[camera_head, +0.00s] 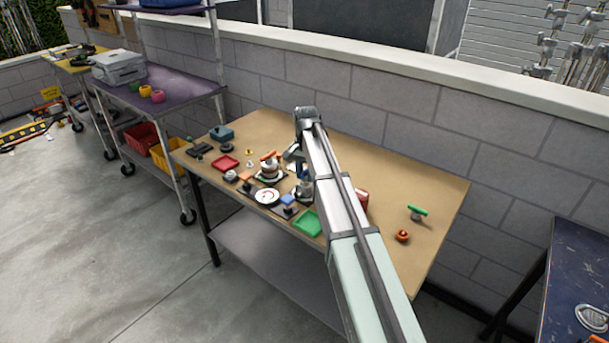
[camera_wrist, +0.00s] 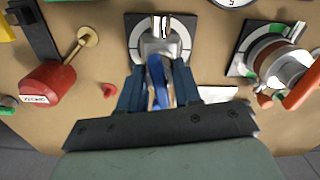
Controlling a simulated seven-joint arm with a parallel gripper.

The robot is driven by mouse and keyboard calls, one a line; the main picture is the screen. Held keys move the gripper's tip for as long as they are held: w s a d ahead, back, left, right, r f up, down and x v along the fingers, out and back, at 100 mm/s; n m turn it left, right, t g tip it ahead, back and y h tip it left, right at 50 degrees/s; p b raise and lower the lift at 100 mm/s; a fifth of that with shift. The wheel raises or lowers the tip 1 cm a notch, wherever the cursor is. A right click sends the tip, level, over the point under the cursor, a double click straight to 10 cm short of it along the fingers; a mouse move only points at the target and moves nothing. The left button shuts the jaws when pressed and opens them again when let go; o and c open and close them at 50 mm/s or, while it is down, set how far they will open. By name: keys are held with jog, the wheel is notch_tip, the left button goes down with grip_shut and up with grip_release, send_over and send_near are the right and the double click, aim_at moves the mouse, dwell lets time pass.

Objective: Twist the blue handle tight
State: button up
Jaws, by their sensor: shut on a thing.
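The blue handle (camera_wrist: 156,80) sits on a grey metal fitting on a square dark plate with a pale dial ring (camera_wrist: 137,36), at the top middle of the wrist view. My gripper (camera_wrist: 160,72) has its two blue-grey fingers on either side of the handle and is shut on it. The handle runs roughly along the viewing direction, toward my palm. The exact contact points are hidden between the fingers. In the head view my arm reaches over the table and hides much of this spot.
In the wrist view, an orange-handled valve (camera_wrist: 278,66) stands close on the right and a red cylinder (camera_wrist: 47,86) on the left. In the head view, a green tray (camera_head: 307,223) and a red tray (camera_head: 225,163) lie on the crowded wooden table (camera_head: 420,180). Its right part is mostly clear.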

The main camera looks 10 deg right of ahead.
aim_at(305, 170)
jog(key=shift+m, duration=2.3)
jog(key=o, duration=0.7)
jog(key=shift+r, duration=0.1)
jog(key=shift+r, duration=3.65)
